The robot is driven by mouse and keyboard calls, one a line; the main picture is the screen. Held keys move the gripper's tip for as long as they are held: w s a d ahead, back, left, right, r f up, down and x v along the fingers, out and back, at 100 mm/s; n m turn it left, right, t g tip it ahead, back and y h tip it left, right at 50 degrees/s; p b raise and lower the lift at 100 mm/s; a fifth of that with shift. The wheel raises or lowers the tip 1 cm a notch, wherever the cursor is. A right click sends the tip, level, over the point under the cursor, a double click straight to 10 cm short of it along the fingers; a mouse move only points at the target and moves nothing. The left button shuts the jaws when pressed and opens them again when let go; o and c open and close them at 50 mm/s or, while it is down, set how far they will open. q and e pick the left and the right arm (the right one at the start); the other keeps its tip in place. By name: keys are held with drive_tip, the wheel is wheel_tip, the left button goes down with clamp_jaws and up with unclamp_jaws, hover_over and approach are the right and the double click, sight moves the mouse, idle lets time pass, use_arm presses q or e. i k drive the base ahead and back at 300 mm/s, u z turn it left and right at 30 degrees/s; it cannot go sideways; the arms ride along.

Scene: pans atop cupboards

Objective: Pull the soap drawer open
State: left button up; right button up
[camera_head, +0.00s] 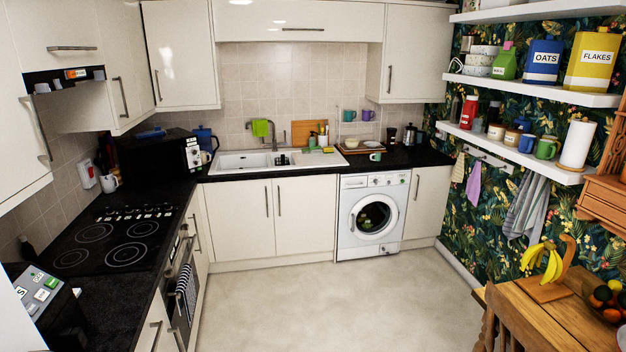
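The white washing machine (374,232) stands under the black worktop at the back, right of the sink cupboards. Its soap drawer (354,183) is at the upper left of the front panel and looks closed, though it is small at this distance. The round door (374,216) below it is shut, with colourful laundry behind the glass. The control knobs are to the right of the drawer. Neither of my grippers is in view.
The pale floor (320,305) is clear up to the machine. A hob counter (115,240) and oven run along the left. A wooden table (535,315) with bananas (545,262) and a chair (510,320) stand at the lower right.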

sight(360, 181)
drive_tip(key=z, duration=0.1)
drive_tip(key=i, duration=4.9)
drive_tip(key=u, duration=0.2)
